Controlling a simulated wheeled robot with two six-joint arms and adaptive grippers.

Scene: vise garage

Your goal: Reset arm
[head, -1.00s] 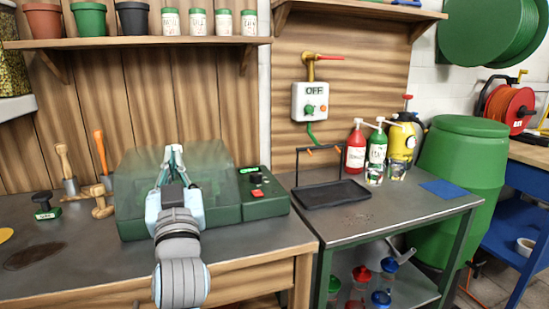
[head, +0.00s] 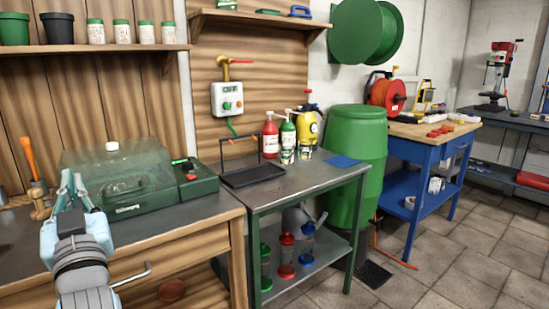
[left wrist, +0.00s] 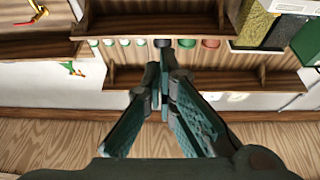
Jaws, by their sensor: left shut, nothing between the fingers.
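My left gripper (head: 68,187) is at the lower left of the head view, in front of the left side of a green machine with a clear lid (head: 118,185) on the wooden workbench. It is raised above the bench edge and holds nothing. In the left wrist view its fingers (left wrist: 163,70) come together at the tips, shut and empty. My right gripper is in neither view.
A metal table (head: 290,190) with a black tray (head: 253,176) and several bottles stands right of the bench. A green barrel (head: 357,150) and a blue workbench (head: 425,160) stand farther right. The tiled floor (head: 440,265) at the lower right is clear.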

